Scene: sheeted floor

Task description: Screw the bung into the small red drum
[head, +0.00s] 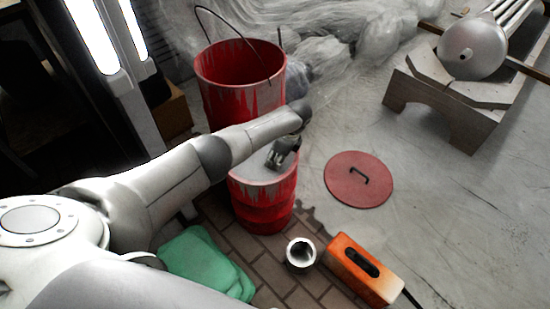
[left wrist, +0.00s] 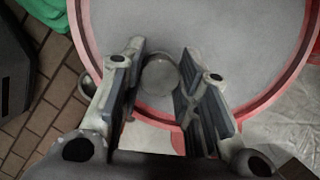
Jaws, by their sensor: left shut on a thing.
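The small red drum (head: 262,212) stands upright on brick paving, with a flat grey top and red rim. Its grey top (left wrist: 245,40) and rim fill much of the left wrist view. My left gripper (head: 273,164) points down at the drum's top from above. In the left wrist view its two dark-padded fingers (left wrist: 157,90) stand either side of a small round grey bung (left wrist: 160,75), and they are shut on it. The bung lies over the drum's top near the rim. I cannot tell whether it sits in a hole. My right gripper is not in view.
A taller open red drum (head: 240,98) with a wire handle stands just behind. A red lid (head: 350,189) lies to the right. A white cup (head: 301,253), an orange box (head: 350,274) and green cloth (head: 200,265) lie in front. A wooden stand (head: 440,103) is at upper right.

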